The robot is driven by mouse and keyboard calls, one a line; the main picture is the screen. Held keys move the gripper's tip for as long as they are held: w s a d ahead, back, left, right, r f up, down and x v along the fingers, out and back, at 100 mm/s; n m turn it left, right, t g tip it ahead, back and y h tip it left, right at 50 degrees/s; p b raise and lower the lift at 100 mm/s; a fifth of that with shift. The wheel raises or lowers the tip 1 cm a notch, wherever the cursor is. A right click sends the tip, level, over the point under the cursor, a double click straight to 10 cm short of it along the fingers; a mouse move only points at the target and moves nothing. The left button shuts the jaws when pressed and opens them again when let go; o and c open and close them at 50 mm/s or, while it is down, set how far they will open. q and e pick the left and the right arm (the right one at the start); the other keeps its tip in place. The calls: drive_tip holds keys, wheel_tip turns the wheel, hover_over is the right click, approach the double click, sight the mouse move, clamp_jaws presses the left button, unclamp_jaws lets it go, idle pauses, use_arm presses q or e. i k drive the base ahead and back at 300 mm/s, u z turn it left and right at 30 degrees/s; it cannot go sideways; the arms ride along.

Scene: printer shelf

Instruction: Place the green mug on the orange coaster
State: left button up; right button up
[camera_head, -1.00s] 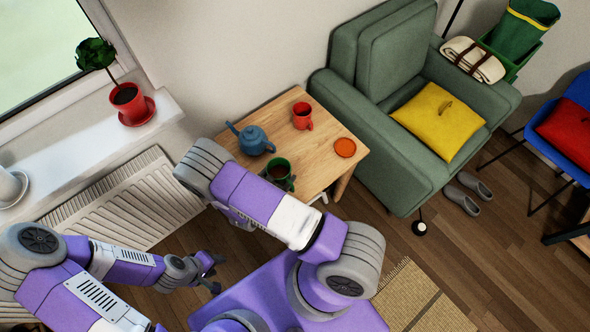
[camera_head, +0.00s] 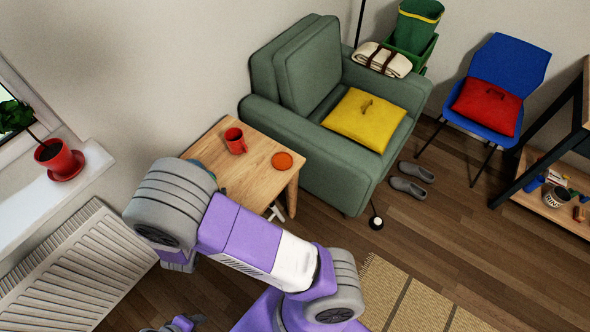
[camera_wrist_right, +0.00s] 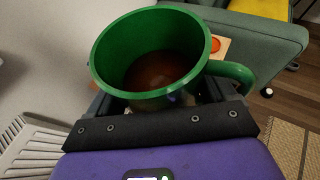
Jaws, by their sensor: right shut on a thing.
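The green mug (camera_wrist_right: 150,60) is large in the right wrist view, mouth toward the camera, with brown contents and its handle to the right. My right gripper (camera_wrist_right: 160,100) is shut on it. In the head view, my right arm hides both the mug and this gripper. The orange coaster (camera_head: 282,161) lies bare on the wooden table's right part; a bit of it shows past the mug in the wrist view (camera_wrist_right: 215,45). My left gripper (camera_head: 180,325) is cut off at the bottom edge of the head view; its jaws cannot be made out.
A red mug (camera_head: 235,141) stands on the wooden table (camera_head: 252,178), left of the coaster. A blue teapot (camera_head: 198,164) is mostly hidden behind my right arm. A green armchair (camera_head: 290,130) adjoins the table's right side. A radiator (camera_head: 75,265) is at left.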

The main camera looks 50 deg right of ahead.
sight(285, 163)
drive_tip(key=z, duration=0.5)
drive_tip(key=i, duration=0.9)
drive_tip(key=z, duration=0.25)
